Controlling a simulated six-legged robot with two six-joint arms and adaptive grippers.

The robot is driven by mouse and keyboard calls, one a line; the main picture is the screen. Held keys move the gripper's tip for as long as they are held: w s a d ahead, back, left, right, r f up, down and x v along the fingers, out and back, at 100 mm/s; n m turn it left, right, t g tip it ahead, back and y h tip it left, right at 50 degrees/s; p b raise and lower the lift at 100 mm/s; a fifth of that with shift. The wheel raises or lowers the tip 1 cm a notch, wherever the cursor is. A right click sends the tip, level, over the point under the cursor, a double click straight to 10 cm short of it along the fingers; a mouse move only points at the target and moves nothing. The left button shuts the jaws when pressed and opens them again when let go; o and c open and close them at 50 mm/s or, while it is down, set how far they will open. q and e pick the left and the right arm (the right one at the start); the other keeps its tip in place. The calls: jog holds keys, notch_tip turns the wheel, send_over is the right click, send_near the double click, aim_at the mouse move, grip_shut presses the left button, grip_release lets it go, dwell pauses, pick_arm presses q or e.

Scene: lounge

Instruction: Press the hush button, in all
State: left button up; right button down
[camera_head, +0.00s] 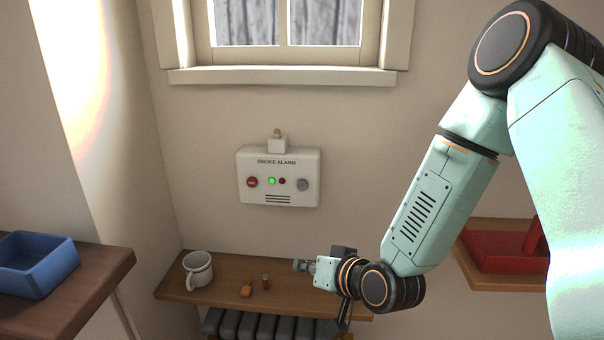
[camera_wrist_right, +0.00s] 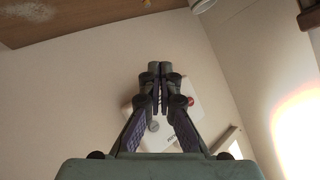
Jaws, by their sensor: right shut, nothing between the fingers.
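A white smoke alarm box (camera_head: 279,194) is on the wall below the window. Its front has a red button (camera_head: 252,182) at the left, a lit green light (camera_head: 272,181), a small dark red light (camera_head: 282,181) and a grey button (camera_head: 302,184) at the right. Button labels are too small to read. My right gripper (camera_head: 299,266) is shut and empty, below the alarm and just above the shelf, apart from the buttons. In the right wrist view, its closed fingertips (camera_wrist_right: 160,66) partly cover the alarm (camera_wrist_right: 173,112); the red button (camera_wrist_right: 190,101) and grey button (camera_wrist_right: 153,126) show beside them.
A wooden shelf (camera_head: 218,278) below the alarm holds a white mug (camera_head: 198,269) and two small orange-brown items (camera_head: 247,289). A grey radiator (camera_head: 265,326) is underneath. A blue tray (camera_head: 36,265) is on the left table. A red object (camera_head: 505,248) is on the right shelf.

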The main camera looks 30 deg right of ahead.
aim_at(302, 185)
jog(key=w+r+m+t+y, duration=0.1)
jog(key=w+r+t, duration=0.2)
jog(key=r, duration=0.6)
jog(key=shift+w+d+r+t+p, duration=0.25)
jog(key=shift+w+d+t+p, duration=0.05)
jog(key=shift+w+t+p, duration=0.1)
jog(key=w+d+b, duration=0.1)
jog(key=w+d, duration=0.4)
jog(key=w, duration=0.2)
jog(key=shift+w, duration=0.15)
jog(key=shift+w, duration=0.1)
dwell(1.0)
jog(key=shift+w+d, duration=0.2)
jog(key=shift+w, duration=0.05)
